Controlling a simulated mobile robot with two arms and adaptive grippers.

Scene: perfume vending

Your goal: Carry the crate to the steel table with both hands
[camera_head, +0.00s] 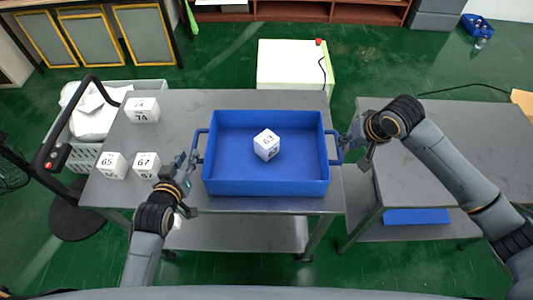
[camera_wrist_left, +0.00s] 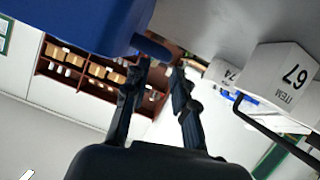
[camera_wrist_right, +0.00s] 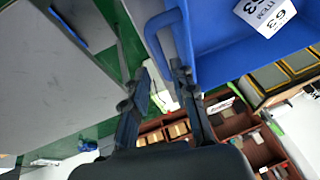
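The blue crate (camera_head: 265,188) stands upright on a grey steel table (camera_head: 185,125), with a white box marked 63 (camera_head: 266,145) inside. It has a handle on each short side. My left gripper (camera_head: 187,165) is beside the left handle (camera_head: 199,146); in the left wrist view its fingers (camera_wrist_left: 160,68) are apart, with the handle end (camera_wrist_left: 151,46) just beyond the tips. My right gripper (camera_head: 355,143) is at the right handle (camera_head: 337,148); in the right wrist view its fingers (camera_wrist_right: 158,68) are apart, with the handle (camera_wrist_right: 158,35) at the tips. I see neither gripper closed on a handle.
White boxes marked 74 (camera_head: 142,110), 65 (camera_head: 111,165) and 67 (camera_head: 147,165) stand left of the crate. A basket trolley (camera_head: 68,130) stands at the left.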

